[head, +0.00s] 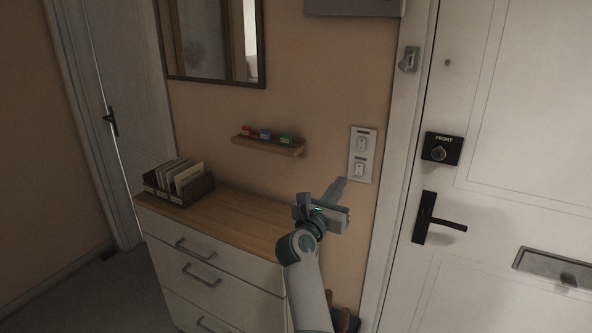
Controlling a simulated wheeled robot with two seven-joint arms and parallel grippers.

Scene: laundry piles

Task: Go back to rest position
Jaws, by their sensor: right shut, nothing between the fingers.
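My right gripper (336,189) is raised in front of the wall, just below and left of a white double switch plate (361,154). Its fingers are shut with nothing between them, and they point up and right toward the plate. I cannot tell whether the fingertips touch the plate. My right arm comes up from the bottom of the view. My left gripper is not in view.
A dresser (225,222) with a wooden top stands left of my arm. It holds a dark organizer (178,186) with papers. A small wall shelf (268,145) carries several small coloured items. A white door (510,130) with a black handle (427,218) is at right.

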